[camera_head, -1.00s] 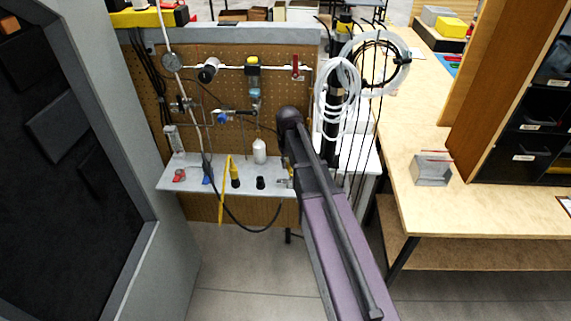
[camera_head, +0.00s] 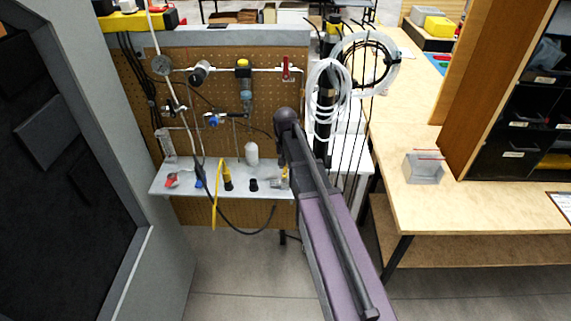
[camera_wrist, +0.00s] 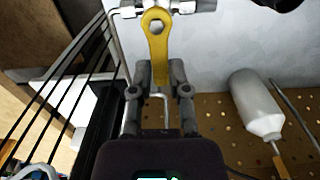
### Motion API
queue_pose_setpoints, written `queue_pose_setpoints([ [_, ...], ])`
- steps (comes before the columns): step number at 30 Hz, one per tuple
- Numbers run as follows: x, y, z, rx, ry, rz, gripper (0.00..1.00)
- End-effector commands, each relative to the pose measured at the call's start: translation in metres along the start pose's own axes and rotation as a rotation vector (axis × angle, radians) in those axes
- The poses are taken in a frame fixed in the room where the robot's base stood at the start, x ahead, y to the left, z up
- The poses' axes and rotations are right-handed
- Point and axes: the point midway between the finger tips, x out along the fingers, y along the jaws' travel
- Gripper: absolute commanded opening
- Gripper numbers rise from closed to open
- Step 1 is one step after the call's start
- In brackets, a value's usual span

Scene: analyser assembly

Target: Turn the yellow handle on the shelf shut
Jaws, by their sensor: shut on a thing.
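The yellow handle (camera_wrist: 156,38) shows at the top middle of the wrist view, a flat lever with a hole in its wide end, on a metal valve fitting (camera_wrist: 180,7). My gripper (camera_wrist: 159,76) has its two fingers closed on the narrow end of the handle. The handle lies lengthwise in line with my gripper in this view. In the head view, my arm covers most of the gripper and handle at the right end of the grey shelf (camera_head: 200,186).
A white bottle (camera_head: 251,154) stands on the shelf and also shows in the wrist view (camera_wrist: 256,105). A yellow strap (camera_head: 215,200) hangs over the shelf edge. Dark cables and coiled white tubing (camera_head: 328,90) hang close right of my arm. A wooden workbench (camera_head: 450,215) stands further right.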

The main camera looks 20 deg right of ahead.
Motion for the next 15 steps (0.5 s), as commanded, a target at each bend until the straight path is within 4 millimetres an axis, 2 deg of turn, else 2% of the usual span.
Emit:
queue_pose_setpoints([
  [4, 0.0005, 0.0015, 0.0027, 0.001, -0.005, 0.003, 0.00],
  [5, 0.0005, 0.0015, 0.0027, 0.001, -0.006, 0.003, 0.32],
  [7, 0.0005, 0.0013, 0.0025, 0.000, -0.005, 0.003, 0.52],
  [8, 0.0005, 0.0012, 0.0023, 0.000, -0.005, 0.003, 0.57],
  [15, 0.0002, 0.0005, 0.0011, -0.001, -0.002, 0.002, 0.57],
])
